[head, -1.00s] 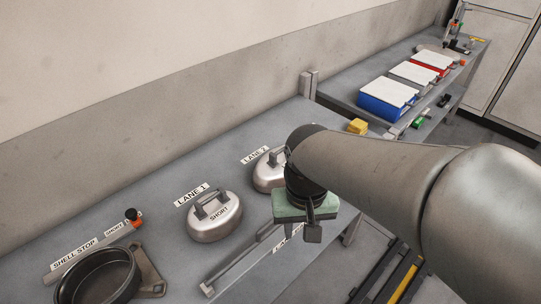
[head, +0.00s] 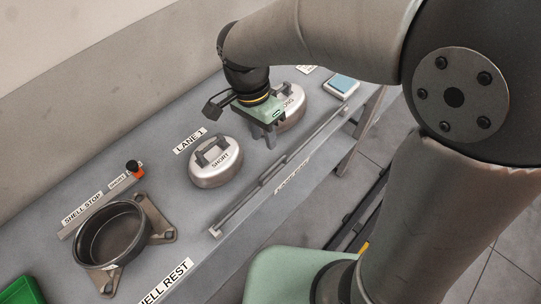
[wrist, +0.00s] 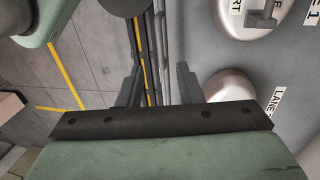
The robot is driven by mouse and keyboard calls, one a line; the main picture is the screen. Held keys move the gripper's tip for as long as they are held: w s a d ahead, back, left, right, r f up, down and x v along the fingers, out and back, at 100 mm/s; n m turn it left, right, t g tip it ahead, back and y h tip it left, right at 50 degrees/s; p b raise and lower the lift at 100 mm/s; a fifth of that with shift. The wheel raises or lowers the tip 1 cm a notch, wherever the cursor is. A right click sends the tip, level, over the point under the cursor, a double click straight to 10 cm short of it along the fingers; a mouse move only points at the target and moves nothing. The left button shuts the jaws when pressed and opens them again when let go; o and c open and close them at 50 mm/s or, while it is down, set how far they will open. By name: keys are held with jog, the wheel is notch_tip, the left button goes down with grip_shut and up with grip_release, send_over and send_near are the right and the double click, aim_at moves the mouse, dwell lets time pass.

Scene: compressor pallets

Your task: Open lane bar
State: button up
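The lane bar (head: 250,200) is a long grey rail with a raised handle (head: 272,172) near its middle. It runs along the front edge of the grey bench, in front of two lids. In the wrist view the bar (wrist: 160,40) runs up the picture between my finger lines. My gripper (head: 268,138) has a green body and points down near the LONG lid, above and behind the bar. Its two dark fingers (wrist: 158,87) are apart with nothing held between them. How high they are above the bar is hard to tell.
The SHORT lid (head: 216,162) stands at LANE 1, and the LONG lid (head: 292,108) stands close to my gripper. A dark round shell (head: 112,235) sits at the left by the shell stop (head: 98,200). A blue-topped box (head: 342,86) lies at the far right end.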

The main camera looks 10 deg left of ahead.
aim_at(271, 167)
jog(key=f, duration=0.3)
jog(key=d+f, duration=0.1)
jog(key=f, duration=0.2)
jog(key=s+f, duration=0.1)
jog(key=f, duration=0.2)
jog(key=shift+d+f+p, duration=0.3)
jog(key=shift+f+p, duration=0.05)
jog(key=shift+p, duration=0.05)
jog(key=shift+c, duration=0.3)
grip_shut()
